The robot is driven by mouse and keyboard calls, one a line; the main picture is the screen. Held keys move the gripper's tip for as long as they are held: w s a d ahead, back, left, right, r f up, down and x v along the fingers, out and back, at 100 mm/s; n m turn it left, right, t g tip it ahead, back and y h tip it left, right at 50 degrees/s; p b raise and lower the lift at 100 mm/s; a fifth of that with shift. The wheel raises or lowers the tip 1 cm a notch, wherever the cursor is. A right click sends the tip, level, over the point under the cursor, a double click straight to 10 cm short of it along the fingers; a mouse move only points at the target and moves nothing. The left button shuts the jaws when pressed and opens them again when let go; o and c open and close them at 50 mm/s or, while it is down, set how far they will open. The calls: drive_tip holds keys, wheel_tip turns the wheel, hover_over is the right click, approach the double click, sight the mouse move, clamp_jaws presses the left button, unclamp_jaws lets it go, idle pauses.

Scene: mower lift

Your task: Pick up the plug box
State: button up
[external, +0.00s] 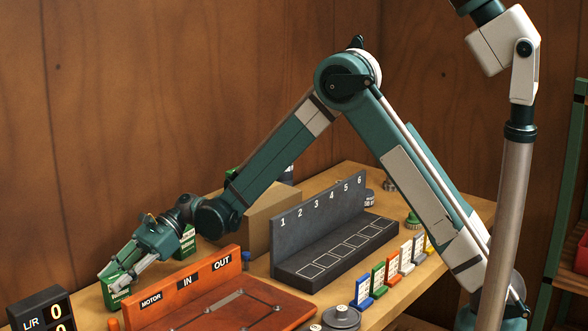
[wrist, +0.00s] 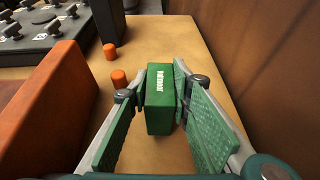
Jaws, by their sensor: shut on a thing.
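A green box (wrist: 159,112) with white lettering stands between the two fingers of my gripper (wrist: 158,92) in the wrist view. The lettering is too small to read, so I cannot tell for sure that it is the plug box. My gripper is shut on its sides. In the external view my gripper (external: 122,280) is at the left end of the bench, with the green box (external: 112,296) partly hidden behind its fingers. I cannot tell whether the box touches the bench. A second green box (external: 187,241) with a white label stands behind my wrist.
An orange-red board (external: 180,289) marked MOTOR, IN and OUT stands close beside my gripper. A dark numbered rack (external: 320,225) and a cardboard box (external: 262,218) are farther right. A dark counter (external: 42,309) is at the left. Orange pegs (wrist: 119,78) stand near the green box.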

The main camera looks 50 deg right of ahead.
wheel_tip(320, 180, up, 9)
drive_tip(key=shift+r+p, duration=0.1)
drive_tip(key=shift+p, duration=0.7)
idle(0.5)
drive_tip(key=shift+r, duration=0.45)
wheel_tip(320, 180, up, 20)
drive_tip(key=f, duration=0.1)
drive_tip(key=w+d+m+t+h+p, duration=0.1)
drive_tip(key=w+d+m+t+p, duration=0.15)
drive_tip(key=d, duration=1.35)
drive_tip(key=w+d+m+t+p, duration=0.2)
drive_tip(key=d+p, duration=0.1)
drive_tip(key=d, duration=1.3)
drive_tip(key=s+d+m+t+h+p, duration=0.2)
drive_tip(key=s+d, duration=0.1)
drive_tip(key=d, duration=1)
drive_tip(key=s+d+m+t+h+p, duration=0.1)
drive_tip(key=s+d+m+t+p, duration=0.15)
drive_tip(key=d, duration=1.05)
drive_tip(key=shift+n, duration=0.3)
drive_tip(key=shift+s+d+f, duration=0.15)
drive_tip(key=shift+f, duration=1.05)
drive_tip(key=shift+s+d+f, duration=0.1)
drive_tip(key=shift+f, duration=1.05)
